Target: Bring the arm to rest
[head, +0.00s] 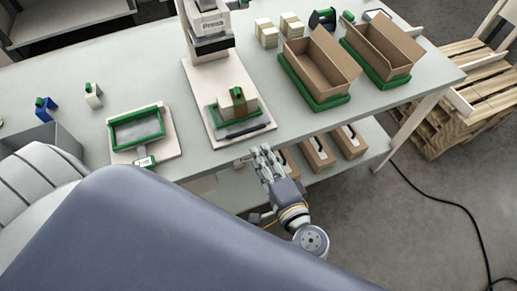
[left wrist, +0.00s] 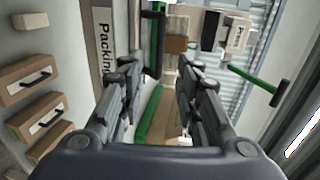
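My left gripper (head: 264,156) is just off the front edge of the grey table (head: 185,80), below the press in the head view. Its two fingers are apart. In the left wrist view the left gripper (left wrist: 163,72) shows the same spread fingers with nothing held between them. My own arm fills the lower left of the head view. My right gripper is in neither view.
The press (head: 210,45) stands behind the gripper, its base holding a green-framed fixture with blocks. Two cardboard boxes (head: 320,62) on green trays are to the right. A scale-like tray (head: 137,130) is to the left. Small boxes (head: 317,152) fill the lower shelf. Floor (head: 400,230) at right is mostly clear, with a cable.

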